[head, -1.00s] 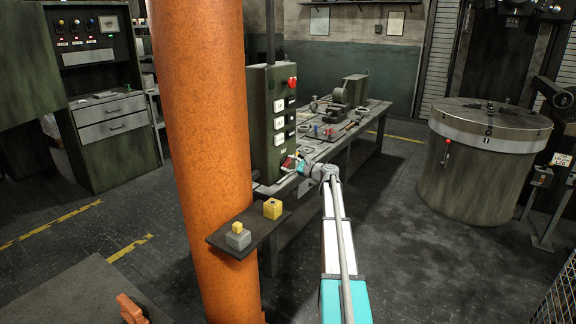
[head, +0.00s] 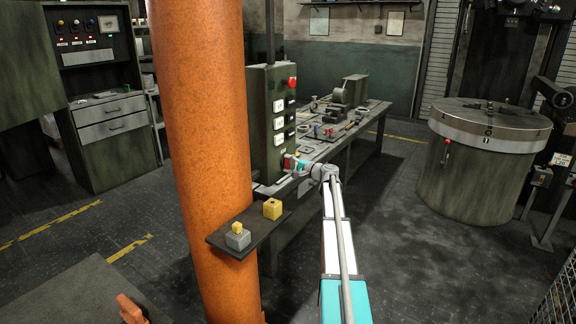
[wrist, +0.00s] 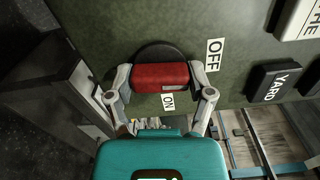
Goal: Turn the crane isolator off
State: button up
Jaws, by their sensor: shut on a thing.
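The crane isolator's red handle (wrist: 160,77) sits on a black round disc (wrist: 158,54) on the green panel. In the wrist view it lies level, its right end beside the OFF label (wrist: 214,55). The ON label (wrist: 168,102) is below its long side. My gripper (wrist: 160,82) is shut on the handle, with a finger at each end. In the head view my gripper (head: 298,164) is at the panel's lower part, and the red handle (head: 287,161) shows small and roughly upright there.
The control panel (head: 259,125) carries several push buttons and a red knob (head: 292,82) above. An orange column (head: 200,150) stands left of it, with a small shelf (head: 247,240) holding blocks. A workbench (head: 345,135) runs behind the panel.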

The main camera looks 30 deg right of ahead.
jog(key=shift+n, duration=0.6)
jog(key=shift+a, duration=0.1)
jog(key=o, duration=1.1)
jog(key=v, duration=1.2)
